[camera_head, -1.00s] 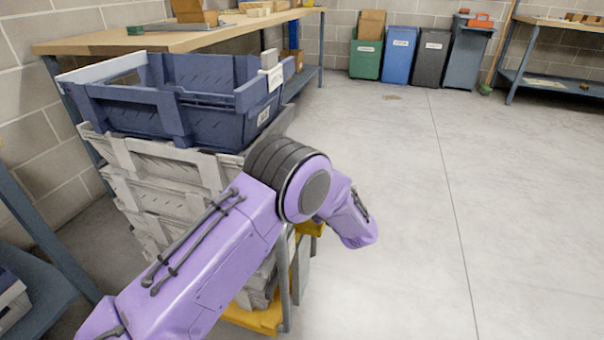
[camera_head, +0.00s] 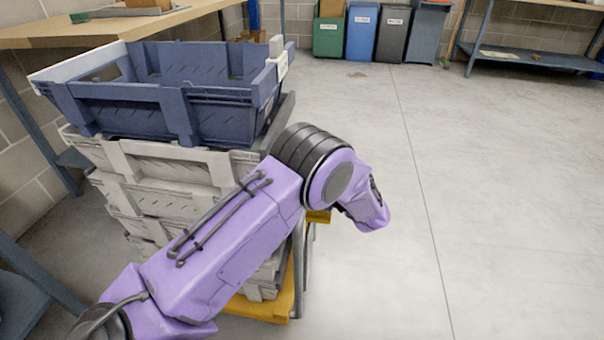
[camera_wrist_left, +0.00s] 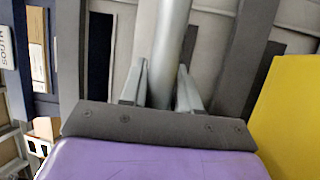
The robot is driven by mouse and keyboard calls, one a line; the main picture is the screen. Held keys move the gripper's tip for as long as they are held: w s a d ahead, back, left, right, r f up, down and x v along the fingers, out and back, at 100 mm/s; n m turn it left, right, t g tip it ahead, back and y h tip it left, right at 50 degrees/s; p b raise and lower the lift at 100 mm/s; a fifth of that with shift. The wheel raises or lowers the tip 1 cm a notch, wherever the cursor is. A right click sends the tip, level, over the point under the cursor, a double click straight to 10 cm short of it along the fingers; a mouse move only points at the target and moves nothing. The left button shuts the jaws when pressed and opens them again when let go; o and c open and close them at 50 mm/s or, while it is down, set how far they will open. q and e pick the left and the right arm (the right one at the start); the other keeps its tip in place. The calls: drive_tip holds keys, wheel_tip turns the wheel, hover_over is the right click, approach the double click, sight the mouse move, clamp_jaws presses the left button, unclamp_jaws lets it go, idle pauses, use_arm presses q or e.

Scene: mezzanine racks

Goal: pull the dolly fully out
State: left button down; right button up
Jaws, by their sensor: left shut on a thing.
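The yellow dolly (camera_head: 265,309) stands on the floor under a stack of grey crates (camera_head: 165,195), with a blue crate (camera_head: 215,110) on top. Its upright grey handle post (camera_head: 298,262) is partly hidden behind my left arm in the head view. In the left wrist view my left gripper (camera_wrist_left: 161,85) has its fingers on both sides of the grey post (camera_wrist_left: 172,35), shut on it. A yellow part (camera_wrist_left: 288,120) fills the right edge there. In the head view the left gripper's fingers are hidden behind my purple arm. My right gripper is not in view.
A wooden-topped workbench (camera_head: 100,32) runs behind and left of the stack. A blue-grey rack (camera_head: 25,290) stands at lower left. Coloured bins (camera_head: 361,32) and another bench (camera_head: 530,60) line the back wall. The floor on the right is clear.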

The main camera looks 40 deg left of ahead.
use_arm(q)
drive_tip(key=c, duration=0.9)
unclamp_jaws()
drive_tip(key=shift+d, duration=0.1)
drive_tip(key=shift+d, duration=0.1)
drive_tip(key=d+f, duration=0.2)
drive_tip(key=d, duration=0.8)
drive_tip(key=shift+w+p, duration=0.35)
drive_tip(key=shift+w, duration=0.05)
drive_tip(key=shift+r, duration=0.1)
